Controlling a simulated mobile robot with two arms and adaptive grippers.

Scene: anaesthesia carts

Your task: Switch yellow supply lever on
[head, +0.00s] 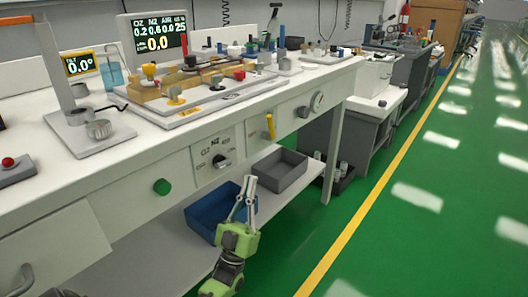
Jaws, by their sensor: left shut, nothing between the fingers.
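The yellow supply lever (270,126) stands close to upright on the front panel of the white workbench, left of a round gauge (318,102). My left gripper (250,180) is green with grey fingers. It is shut and empty, below and a little left of the lever, in front of the lower shelf, and apart from the lever. My right gripper does not show.
A blue bin (203,222) and a grey bin (281,170) sit on the lower shelf behind my gripper. A black selector knob (221,160) and a green knob (162,187) stick out of the front panel. Green floor (420,230) is clear at the right.

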